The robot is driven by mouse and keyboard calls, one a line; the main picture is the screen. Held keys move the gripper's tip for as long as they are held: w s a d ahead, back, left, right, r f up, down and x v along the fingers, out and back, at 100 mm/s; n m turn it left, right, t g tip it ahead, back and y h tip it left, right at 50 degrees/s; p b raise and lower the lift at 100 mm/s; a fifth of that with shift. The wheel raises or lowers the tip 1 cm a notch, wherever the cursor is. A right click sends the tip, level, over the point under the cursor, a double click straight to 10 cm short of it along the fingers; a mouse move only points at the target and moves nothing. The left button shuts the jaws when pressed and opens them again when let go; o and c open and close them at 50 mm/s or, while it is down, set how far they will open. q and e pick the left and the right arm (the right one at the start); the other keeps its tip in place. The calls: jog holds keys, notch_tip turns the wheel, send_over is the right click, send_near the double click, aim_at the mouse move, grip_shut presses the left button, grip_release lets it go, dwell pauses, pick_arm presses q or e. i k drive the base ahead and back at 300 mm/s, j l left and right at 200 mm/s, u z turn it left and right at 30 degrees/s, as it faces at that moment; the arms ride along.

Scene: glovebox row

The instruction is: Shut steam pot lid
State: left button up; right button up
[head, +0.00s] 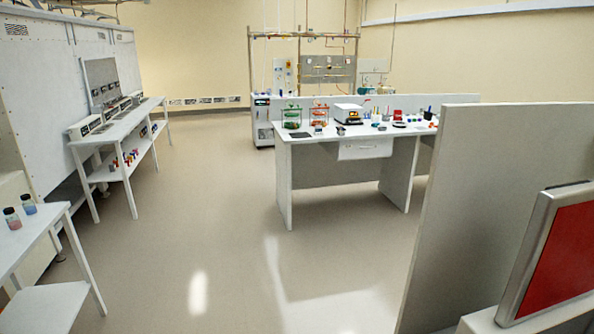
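I cannot make out a steam pot or its lid for certain in the head view. The white bench (345,132) in the middle distance carries several small items. Among them are a green-framed stand (292,117), a red-framed stand (318,115) and a white box-shaped device (348,113) with a dark front. They are too small to tell whether one is the pot. Neither of my grippers is in view.
A partition panel (500,170) and a red-faced screen (555,255) stand close on the right. A white table (35,235) with two small bottles is at the near left. A long side bench (125,125) lines the left wall. The floor (210,215) between is clear.

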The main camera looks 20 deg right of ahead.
aim_at(553, 269)
jog(key=i+l, duration=0.1)
jog(key=i, duration=1.75)
jog(key=i+z, duration=0.1)
jog(key=z, duration=0.3)
jog(key=i+j+z, duration=0.1)
jog(key=z, duration=0.35)
jog(key=j+z, duration=0.1)
jog(key=z, duration=0.3)
jog(key=i+j+z, duration=0.1)
jog(key=z, duration=0.3)
jog(key=j+z, duration=0.15)
jog(key=z, duration=1.75)
jog(key=i+j, duration=0.05)
jog(key=j, duration=0.05)
